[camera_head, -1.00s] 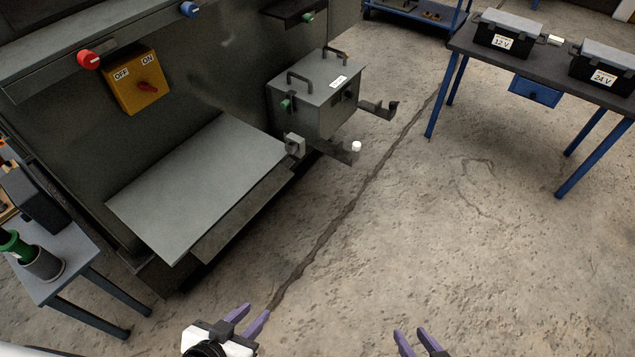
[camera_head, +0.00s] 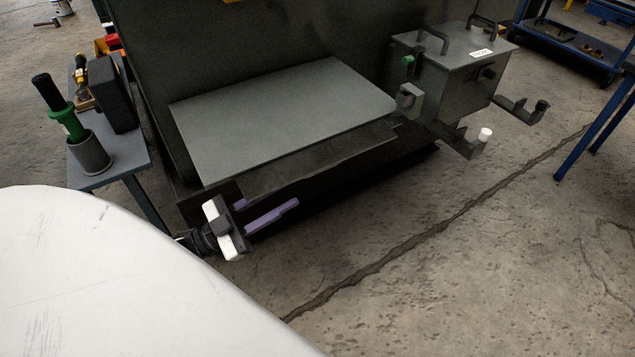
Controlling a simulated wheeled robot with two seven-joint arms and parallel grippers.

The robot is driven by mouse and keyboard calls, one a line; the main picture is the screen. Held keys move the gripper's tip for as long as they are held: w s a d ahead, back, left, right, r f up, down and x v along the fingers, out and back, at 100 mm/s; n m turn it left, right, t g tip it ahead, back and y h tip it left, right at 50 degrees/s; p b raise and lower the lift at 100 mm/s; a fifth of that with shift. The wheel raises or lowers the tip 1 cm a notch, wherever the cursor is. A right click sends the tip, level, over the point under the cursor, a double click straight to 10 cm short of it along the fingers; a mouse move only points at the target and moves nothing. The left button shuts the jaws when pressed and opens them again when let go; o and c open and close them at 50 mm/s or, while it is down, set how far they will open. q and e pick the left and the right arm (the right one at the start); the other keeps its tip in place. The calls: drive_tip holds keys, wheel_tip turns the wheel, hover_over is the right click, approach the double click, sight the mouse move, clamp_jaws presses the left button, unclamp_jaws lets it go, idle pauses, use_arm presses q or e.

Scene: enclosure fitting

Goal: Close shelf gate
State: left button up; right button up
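A grey metal box (camera_head: 440,75) with two handles and a white label is mounted at the right side of the dark cabinet (camera_head: 270,35). Below and beside it, a dark bracket with a white knob (camera_head: 485,134) and another dark arm with a black end (camera_head: 541,105) stick out. I cannot tell which part is the shelf gate. A flat grey panel (camera_head: 285,110) juts from the cabinet front, left of the box. My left gripper (camera_head: 268,208) is near the panel's front left corner, its purple fingers apart and nothing seen between them. My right gripper is out of view.
A small side table (camera_head: 117,165) with a green-handled tool in a dark cup (camera_head: 90,153) stands at the left. A blue-legged table (camera_head: 600,125) and a blue rack (camera_head: 575,50) are at the right. The concrete floor in front is clear.

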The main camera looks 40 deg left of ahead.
sight(318, 171)
use_arm(q)
drive_tip(key=shift+m+h, duration=0.4)
drive_tip(key=shift+h, duration=0.1)
drive_tip(key=x, duration=0.3)
drive_tip(key=b+x, duration=0.1)
drive_tip(key=x, duration=0.5)
drive_tip(key=shift+w+a+r, duration=0.15)
drive_tip(key=shift+w+r, duration=0.25)
drive_tip(key=shift+r, duration=0.1)
drive_tip(key=shift+c, duration=0.3)
clamp_jaws()
